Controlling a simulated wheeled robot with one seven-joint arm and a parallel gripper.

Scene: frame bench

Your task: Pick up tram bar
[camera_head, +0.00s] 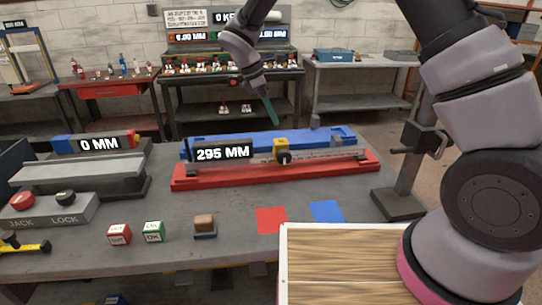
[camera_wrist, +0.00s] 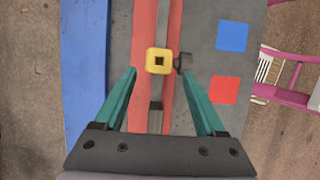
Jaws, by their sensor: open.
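The tram bar appears to be the long grey bar (camera_head: 325,156) lying along the red rail (camera_head: 210,183) on the bench. It carries a yellow block (camera_head: 280,146) with a dark knob and a display reading 295 MM. My gripper (camera_head: 271,115) is above and behind the bar, pointing down, with empty air below it. In the wrist view my gripper (camera_wrist: 158,72) is open, its teal fingers spread on either side of the bar's line. The yellow block (camera_wrist: 150,61) shows just beyond the fingertips, between them. Nothing is held.
A blue rail (camera_head: 205,147) lies behind the red one. Red (camera_head: 271,220) and blue (camera_head: 327,211) squares mark the bench front. Several small blocks and a JACK/LOCK box (camera_head: 50,210) sit at left. A post (camera_head: 405,180) stands at right, and a wooden-topped box (camera_head: 340,265) in front.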

